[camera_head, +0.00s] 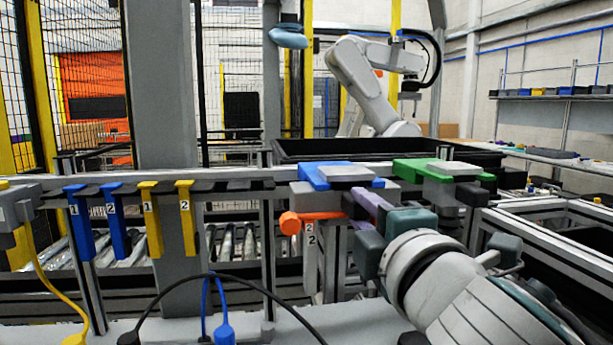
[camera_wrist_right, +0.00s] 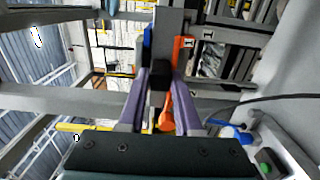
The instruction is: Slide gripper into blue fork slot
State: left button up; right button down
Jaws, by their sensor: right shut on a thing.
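A blue forked holder (camera_head: 312,176) sits on the rail near the middle of the head view, with a grey block on top. My right gripper (camera_head: 362,208) is just in front and to the right of it, its purple fingers pointing up and left. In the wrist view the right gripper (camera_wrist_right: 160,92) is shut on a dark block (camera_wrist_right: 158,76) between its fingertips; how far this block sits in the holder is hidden. A blue part (camera_wrist_right: 148,40) shows beyond the fingertips. My left gripper is not in view.
An orange piece (camera_head: 290,223) sticks out just left of my right gripper. A green holder (camera_head: 416,167) with a grey block stands to the right. Blue hooks (camera_head: 80,222) and yellow hooks (camera_head: 150,220) hang along the rail at left. A black bin (camera_head: 300,152) lies behind.

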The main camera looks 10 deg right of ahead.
jog(key=shift+w+r, duration=0.15)
jog(key=shift+w, duration=0.15)
jog(key=shift+w, duration=0.3)
jog(key=c, duration=0.5)
grip_release()
jog(key=shift+c, duration=0.2)
jog(key=shift+f, duration=0.3)
jog(key=s+b, duration=0.1)
jog(key=s, duration=0.9)
jog(key=shift+d, duration=0.15)
